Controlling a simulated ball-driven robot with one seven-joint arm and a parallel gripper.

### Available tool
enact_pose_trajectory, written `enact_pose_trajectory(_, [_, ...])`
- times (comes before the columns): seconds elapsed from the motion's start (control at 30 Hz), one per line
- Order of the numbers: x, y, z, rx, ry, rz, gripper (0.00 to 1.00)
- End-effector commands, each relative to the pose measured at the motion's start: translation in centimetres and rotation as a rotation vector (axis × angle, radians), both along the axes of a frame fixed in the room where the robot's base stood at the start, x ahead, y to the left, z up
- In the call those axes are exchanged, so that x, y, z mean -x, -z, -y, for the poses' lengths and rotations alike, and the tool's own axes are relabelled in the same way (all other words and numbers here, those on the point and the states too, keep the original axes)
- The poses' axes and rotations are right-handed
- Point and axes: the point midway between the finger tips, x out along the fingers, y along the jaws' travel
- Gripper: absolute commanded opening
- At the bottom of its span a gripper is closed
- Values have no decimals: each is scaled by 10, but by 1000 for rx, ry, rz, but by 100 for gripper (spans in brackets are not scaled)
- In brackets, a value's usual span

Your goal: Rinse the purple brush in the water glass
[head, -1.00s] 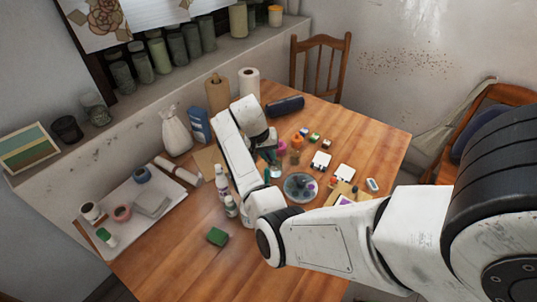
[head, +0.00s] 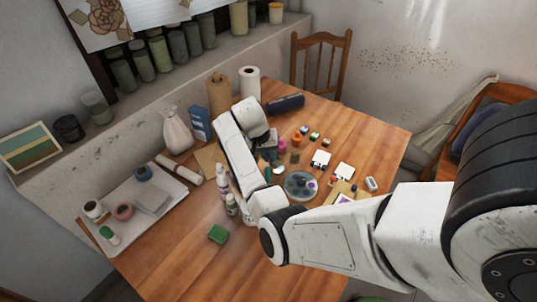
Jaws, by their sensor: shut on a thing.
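My gripper (head: 268,154) is over the middle of the table, at the end of my bent white arm, and mostly hidden by my own wrist. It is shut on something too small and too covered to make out. I cannot pick out the purple brush for sure. A small clear glass (head: 278,170), which looks like the water glass, stands just below and to the right of my gripper. I cannot tell whether anything is inside it. A round palette (head: 301,186) with dark and purple patches lies to the right of the glass.
White bottles (head: 222,182) stand left of my forearm. The right table edge is clear.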

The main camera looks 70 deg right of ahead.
Motion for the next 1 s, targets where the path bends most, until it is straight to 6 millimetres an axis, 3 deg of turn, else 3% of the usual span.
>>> enact_pose_trajectory(0.03, [13,16,-3,-29,11,-26,0])
enact_pose_trajectory(0.33, [13,15,-4,-28,9,-26,0])
enact_pose_trajectory(1.0, [8,-33,-3,-17,3,-19,0])
